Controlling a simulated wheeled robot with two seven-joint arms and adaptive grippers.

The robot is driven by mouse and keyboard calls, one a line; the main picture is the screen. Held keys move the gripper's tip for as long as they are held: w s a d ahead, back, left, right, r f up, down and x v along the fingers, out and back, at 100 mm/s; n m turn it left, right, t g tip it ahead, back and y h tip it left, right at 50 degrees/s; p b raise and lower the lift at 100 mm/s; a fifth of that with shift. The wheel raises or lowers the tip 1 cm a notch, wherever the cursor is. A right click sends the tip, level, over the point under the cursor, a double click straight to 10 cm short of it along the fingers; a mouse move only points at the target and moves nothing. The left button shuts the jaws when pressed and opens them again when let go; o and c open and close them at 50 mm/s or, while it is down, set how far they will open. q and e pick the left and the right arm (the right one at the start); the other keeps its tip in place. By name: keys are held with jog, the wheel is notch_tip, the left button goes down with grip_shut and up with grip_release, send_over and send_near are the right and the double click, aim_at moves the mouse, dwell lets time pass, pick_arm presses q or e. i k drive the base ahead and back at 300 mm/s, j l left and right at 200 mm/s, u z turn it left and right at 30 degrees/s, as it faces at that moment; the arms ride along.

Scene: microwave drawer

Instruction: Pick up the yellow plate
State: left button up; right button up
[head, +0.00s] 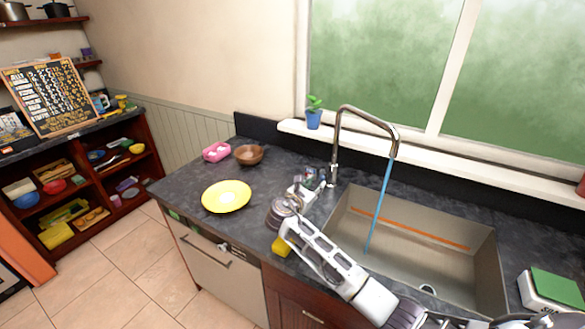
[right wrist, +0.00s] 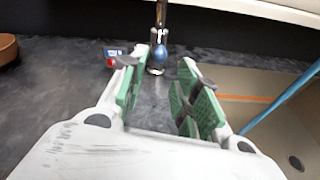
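The yellow plate (head: 227,196) lies flat on the dark countertop, near its front left part, in the head view. It does not show in the right wrist view. My right gripper (head: 311,182) is over the counter to the right of the plate, apart from it, by the sink's left edge. In the right wrist view my right gripper (right wrist: 157,66) has its green-padded fingers spread with an empty gap between them. They point toward the base of the tap. My left gripper is not in view.
A brown bowl (head: 249,154) and a pink object (head: 216,152) stand behind the plate. The tap (head: 336,150) and sink (head: 468,262) are on the right. A blue-potted plant (head: 314,112) sits on the sill. The counter around the plate is clear.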

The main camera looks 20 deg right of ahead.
aim_at(210, 200)
jog(key=k+j, duration=0.2)
jog(key=j, duration=0.2)
jog(key=k+j, duration=0.45)
jog(key=j, duration=0.3)
